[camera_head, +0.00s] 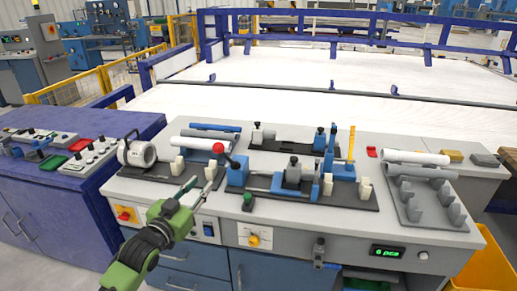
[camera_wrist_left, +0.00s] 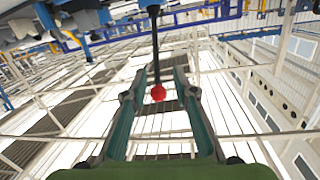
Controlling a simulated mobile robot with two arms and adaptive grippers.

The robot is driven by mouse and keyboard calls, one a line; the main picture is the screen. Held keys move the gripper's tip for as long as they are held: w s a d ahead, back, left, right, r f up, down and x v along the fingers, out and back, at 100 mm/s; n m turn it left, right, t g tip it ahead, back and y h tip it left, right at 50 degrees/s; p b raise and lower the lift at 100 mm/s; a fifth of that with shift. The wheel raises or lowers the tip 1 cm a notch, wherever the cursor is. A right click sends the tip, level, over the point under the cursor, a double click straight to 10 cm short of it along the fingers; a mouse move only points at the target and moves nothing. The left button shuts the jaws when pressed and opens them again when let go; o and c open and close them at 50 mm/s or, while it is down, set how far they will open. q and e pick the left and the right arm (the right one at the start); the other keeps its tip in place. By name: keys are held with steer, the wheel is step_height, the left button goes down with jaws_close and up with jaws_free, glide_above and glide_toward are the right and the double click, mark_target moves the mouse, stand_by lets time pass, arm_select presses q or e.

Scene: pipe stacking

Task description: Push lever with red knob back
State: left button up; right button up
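The red knob (camera_head: 218,148) sits on the end of a lever at the blue fixture (camera_head: 238,170) in the middle of the workbench. My left gripper (camera_head: 203,184) comes in from the front left, its fingertips just short of and below the knob in the head view. In the left wrist view the knob (camera_wrist_left: 158,92) appears between the two spread fingers (camera_wrist_left: 160,75), with the dark lever rod (camera_wrist_left: 154,40) running up from it. The fingers look open and hold nothing. Whether either finger touches the knob cannot be told. My right gripper is not in view.
A white pipe (camera_head: 415,157) lies at the right above a grey rack (camera_head: 425,205). A grey ring-shaped clamp (camera_head: 137,152) stands left of the lever. A green knob (camera_head: 248,198) is near the front edge.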

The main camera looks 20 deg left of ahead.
mark_target(224, 153)
arm_select(q)
steer(key=shift+t+h, duration=0.3)
steer(key=w+r, duration=0.1)
steer(key=w, duration=0.3)
steer(key=w+r+p, duration=0.1)
steer(key=w, duration=0.3)
steer(key=w+r+p, duration=0.1)
steer(key=w, duration=0.3)
steer(key=shift+w+r, duration=0.2)
steer(key=shift+w, duration=0.85)
jaws_close()
